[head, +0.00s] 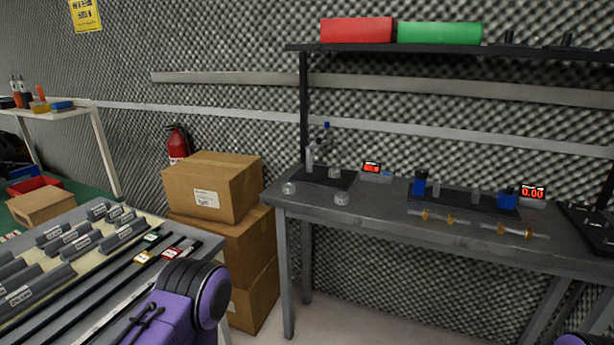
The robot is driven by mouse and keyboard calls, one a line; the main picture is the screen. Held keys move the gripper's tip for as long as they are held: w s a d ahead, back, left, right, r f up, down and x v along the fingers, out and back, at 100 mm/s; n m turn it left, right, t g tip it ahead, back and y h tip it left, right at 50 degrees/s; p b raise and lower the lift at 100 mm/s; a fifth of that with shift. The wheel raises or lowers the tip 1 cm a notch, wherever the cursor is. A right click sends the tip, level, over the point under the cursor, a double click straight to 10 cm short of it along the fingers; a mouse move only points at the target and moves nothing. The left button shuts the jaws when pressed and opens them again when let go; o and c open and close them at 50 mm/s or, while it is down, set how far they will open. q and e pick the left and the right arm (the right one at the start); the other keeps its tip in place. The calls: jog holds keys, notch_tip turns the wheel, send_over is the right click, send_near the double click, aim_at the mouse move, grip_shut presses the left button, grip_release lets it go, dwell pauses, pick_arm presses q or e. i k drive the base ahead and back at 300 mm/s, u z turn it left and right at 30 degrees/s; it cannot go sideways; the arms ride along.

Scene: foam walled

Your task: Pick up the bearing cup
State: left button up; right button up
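Two small pale metallic cup-like pieces stand near the left end of the workbench (390,228): the left cup (289,187) and the right cup (341,198). They are too small to tell which is the bearing cup. Another small round piece (334,172) sits on a black plate with a small stand behind them. A purple link of my arm shows at the bottom left, and a sliver of purple at the bottom right corner. Neither gripper's fingers are in the picture, and no gripper is near the cups.
A red display (372,168) and a black fixture with blue blocks (464,197) stand along the bench back. Shafts with brass parts (430,216) lie in front. Stacked cardboard boxes (212,188) stand left of the bench, beside a tool-covered table (190,243). A shelf (400,48) hangs above.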

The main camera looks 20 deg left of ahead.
aim_at(334, 173)
jog(key=u, duration=0.8)
jog(key=i, duration=0.75)
jog(key=z, duration=1.15)
